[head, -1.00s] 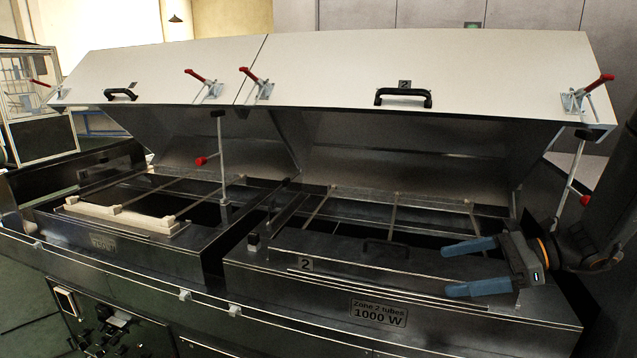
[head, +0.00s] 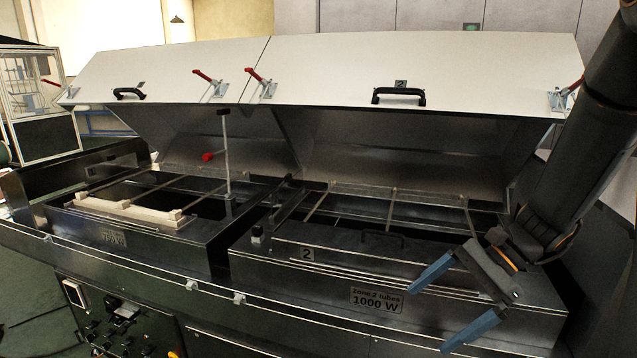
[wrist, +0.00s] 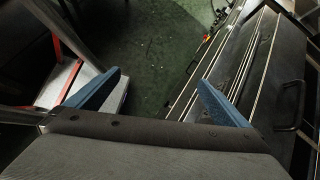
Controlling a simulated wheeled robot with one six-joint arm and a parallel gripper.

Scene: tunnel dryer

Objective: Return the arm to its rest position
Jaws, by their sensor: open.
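My gripper (head: 440,302) is at the lower right of the head view, in front of the right end of the zone 2 dryer section (head: 345,262). Its two blue fingers are spread apart with nothing between them, pointing down and left. My dark arm (head: 590,140) comes down from the upper right and covers part of the raised lid's right end. In the wrist view my gripper (wrist: 158,95) has both blue fingers apart, with green floor beyond them.
Two white lids stand raised, the left (head: 170,70) and the right (head: 420,75), with black handles and red clamps. A pale bar (head: 125,212) lies on the left section. A control panel (head: 110,315) is below. Green floor (wrist: 150,50) shows clear in the wrist view.

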